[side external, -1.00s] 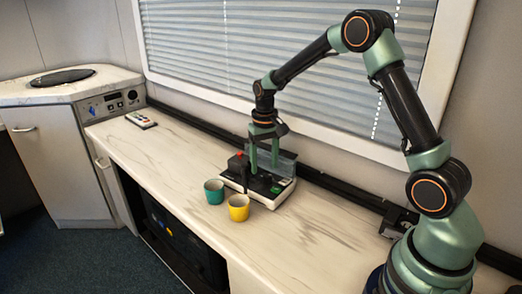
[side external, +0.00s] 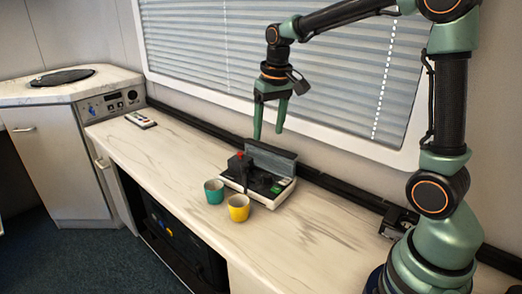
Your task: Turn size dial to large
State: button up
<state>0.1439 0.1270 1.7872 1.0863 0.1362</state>
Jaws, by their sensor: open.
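A small machine (side external: 258,182) with a white base and dark top sits on the counter. It has a raised grey panel at the back, a red part (side external: 240,154) at the left and a green patch (side external: 284,182) at the right. A dark round shape on its top may be the size dial (side external: 276,189); its setting is too small to read. My gripper (side external: 268,136) hangs open and empty above the machine's back, its two green fingers pointing down and apart. I cannot tell whether the fingertips clear the raised panel in depth.
A teal cup (side external: 214,192) and a yellow cup (side external: 238,208) stand close in front of the machine. A remote-like device (side external: 141,119) lies at the counter's far left. A black rail and window blinds run behind. The counter (side external: 320,225) is clear at front right.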

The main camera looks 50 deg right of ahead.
jog(key=s+a+r+n+t, duration=0.1)
jog(key=s+a+t, duration=0.1)
jog(key=s, duration=0.4)
jog(key=s+a+r+n+t, duration=0.1)
jog(key=s+a+n+t, duration=0.1)
jog(key=s+a, duration=0.2)
jog(key=shift+s+r, duration=0.25)
jog(key=shift+s, duration=1.25)
jog(key=n+g, duration=0.6)
send_over(267, 175)
notch_tip(267, 175, down, 9)
notch_tip(267, 175, down, 11)
jog(key=shift+f, duration=0.15)
